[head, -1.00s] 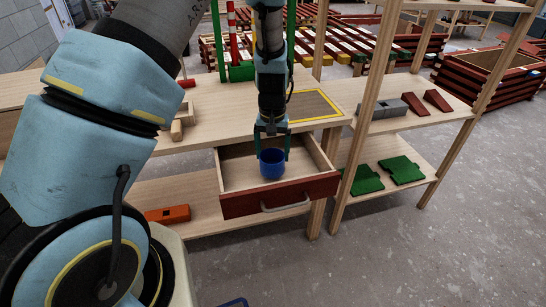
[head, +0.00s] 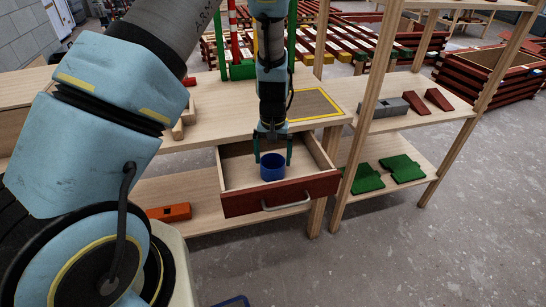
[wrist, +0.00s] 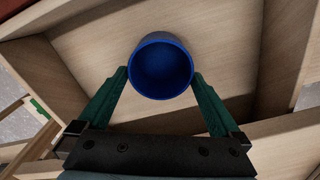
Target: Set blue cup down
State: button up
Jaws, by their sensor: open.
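The blue cup (head: 273,168) is upright inside the open drawer (head: 311,187). It appears to rest on the drawer's pale wooden floor, though its base is hard to make out. My gripper (head: 273,161) points down from above, open, with one dark green finger on each side of the cup. In the wrist view, the cup (wrist: 161,70) shows its round rim and dark inside between the fingertips (wrist: 160,75). The fingers look just clear of the cup's wall or very close to it.
The drawer has a red front with a metal handle (head: 287,202) and hangs under a wooden worktop (head: 215,120). An orange block (head: 168,212) lies on the lower shelf. Green pieces (head: 366,179) and a grey block (head: 391,107) sit on the shelves at right. The drawer floor around the cup is clear.

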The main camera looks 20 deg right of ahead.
notch_tip(320, 180, up, 12)
jog(key=b, duration=0.2)
jog(key=w+a+r+n, duration=0.1)
jog(key=a+r, duration=0.1)
jog(key=a, duration=0.6)
jog(key=w+a+r+n, duration=0.1)
jog(key=a+r, duration=0.1)
jog(key=a, duration=0.6)
jog(key=s+a+r+n, duration=0.1)
jog(key=s+a, duration=0.2)
jog(key=a, duration=0.4)
jog(key=s+a+r+n+t, duration=0.1)
jog(key=s+a, duration=0.3)
jog(key=a, duration=0.4)
jog(key=shift+r+n+t, duration=0.15)
jog(key=shift+n+t, duration=0.15)
